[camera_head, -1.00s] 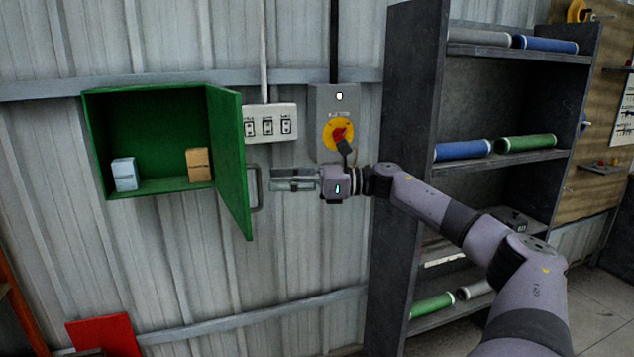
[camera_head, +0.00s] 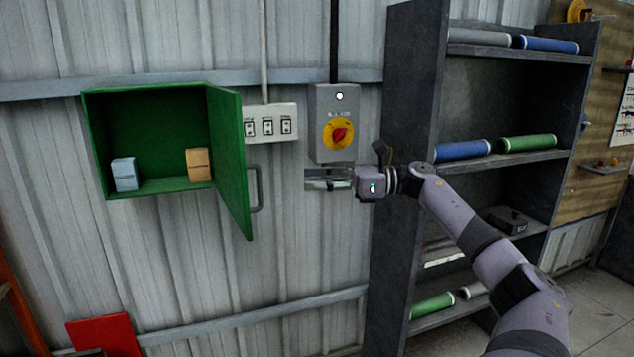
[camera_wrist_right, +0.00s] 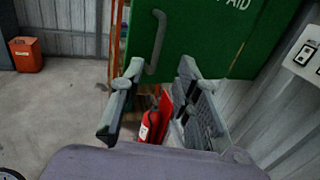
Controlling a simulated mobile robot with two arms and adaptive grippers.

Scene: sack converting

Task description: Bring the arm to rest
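My right gripper (camera_head: 328,179) is in front of the corrugated wall, just below the grey switch box with the red and yellow rotary knob (camera_head: 339,133). It is right of the green cabinet's open door (camera_head: 230,160) and apart from its handle (camera_head: 256,190). In the right wrist view the two fingers of the gripper (camera_wrist_right: 155,105) stand well apart with nothing between them. The green door (camera_wrist_right: 190,40) and its handle (camera_wrist_right: 157,45) show beyond the fingers. My left gripper is in neither view.
A dark shelf (camera_head: 412,90) with several rolls stands close on the right. A white switch panel (camera_head: 270,123) is on the wall. Bare wall lies below the gripper.

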